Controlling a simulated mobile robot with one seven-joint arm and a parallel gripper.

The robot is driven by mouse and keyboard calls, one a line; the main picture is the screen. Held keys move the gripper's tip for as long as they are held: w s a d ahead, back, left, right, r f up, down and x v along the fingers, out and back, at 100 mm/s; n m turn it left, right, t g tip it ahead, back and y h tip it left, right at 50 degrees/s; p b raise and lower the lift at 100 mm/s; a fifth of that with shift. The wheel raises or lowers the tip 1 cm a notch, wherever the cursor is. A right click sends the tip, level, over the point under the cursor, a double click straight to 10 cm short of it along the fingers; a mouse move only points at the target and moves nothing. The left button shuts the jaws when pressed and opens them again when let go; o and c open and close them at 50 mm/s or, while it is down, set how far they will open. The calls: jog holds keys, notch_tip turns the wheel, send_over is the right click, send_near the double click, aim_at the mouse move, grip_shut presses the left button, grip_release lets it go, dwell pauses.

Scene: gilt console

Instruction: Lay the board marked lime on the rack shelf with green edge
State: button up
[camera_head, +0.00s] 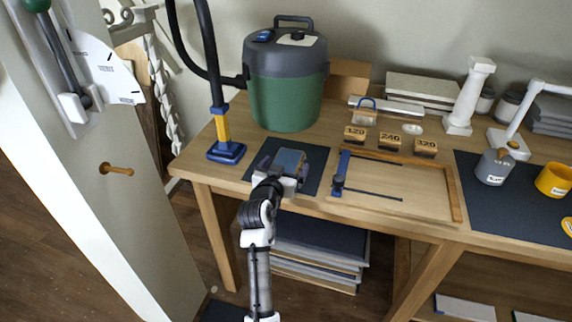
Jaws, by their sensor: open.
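My gripper (280,178) is open over the dark mat at the front left of the wooden bench. A grey-blue block (290,160) shows at its far end; I cannot tell if it lies between the fingers or beyond them. No board with a readable lime mark shows. Boards are stacked under the bench (318,242), with dark and pale faces and no legible label. Pale boards (425,86) lie stacked at the back of the bench. No rack shelf with a green edge can be made out.
A green vacuum (287,90) with a hose and blue nozzle (226,151) stands at the bench's left. A wooden frame with a blue clamp (340,175), numbered blocks (390,140), a white column (468,97), a grey pot (493,167) and a yellow cup (554,179) stand rightward. A wall panel with a lever (70,70) is left.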

jog(key=shift+c, duration=0.3)
jog(key=c, duration=1.1)
